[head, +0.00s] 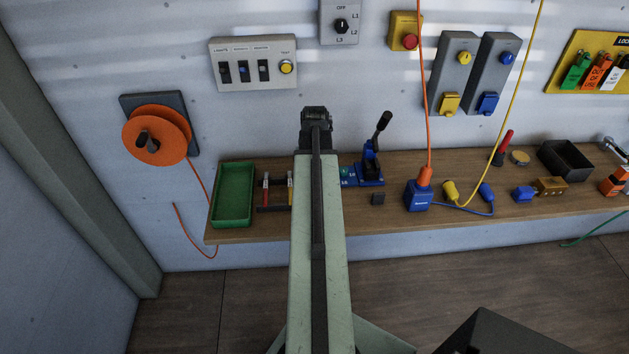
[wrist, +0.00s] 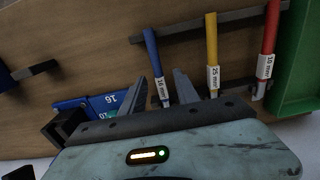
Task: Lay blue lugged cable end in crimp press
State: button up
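The blue lugged cable end (wrist: 151,55) with a white "16 mm²" tag stands in a dark rack (wrist: 238,86) in the wrist view. My gripper (wrist: 160,77) is open, its two grey fingers on either side of the blue cable's tagged lower part; I see no clear contact. In the head view my arm hides the gripper and the blue cable. The crimp press (head: 369,167), with a blue base and a raised black lever, stands on the bench right of my arm. Part of its blue numbered base (wrist: 108,101) shows at left in the wrist view.
A yellow "25 mm²" cable end (wrist: 211,42) stands just right of the right finger. A red "10 mm²" one (wrist: 268,45) stands farther right, beside the green tray (head: 234,195).

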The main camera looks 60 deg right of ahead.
notch_tip(320, 180, up, 8)
jog(key=p, duration=0.8)
jog(key=shift+f, duration=0.1)
jog(key=w+a+n, duration=0.5)
jog(key=w+a, duration=1.3)
jog(key=a, duration=0.2)
jog(key=w+a+n, duration=0.1)
jog(key=a+n, duration=0.2)
jog(key=a, duration=1.1)
jog(key=w+a+n+b, duration=0.1)
jog(key=w+a+n, duration=0.1)
jog(key=a, duration=1.3)
jog(key=shift+w+a+f+n, duration=0.2)
jog(key=shift+a+f+n, duration=0.05)
jog(key=shift+f+n, duration=0.2)
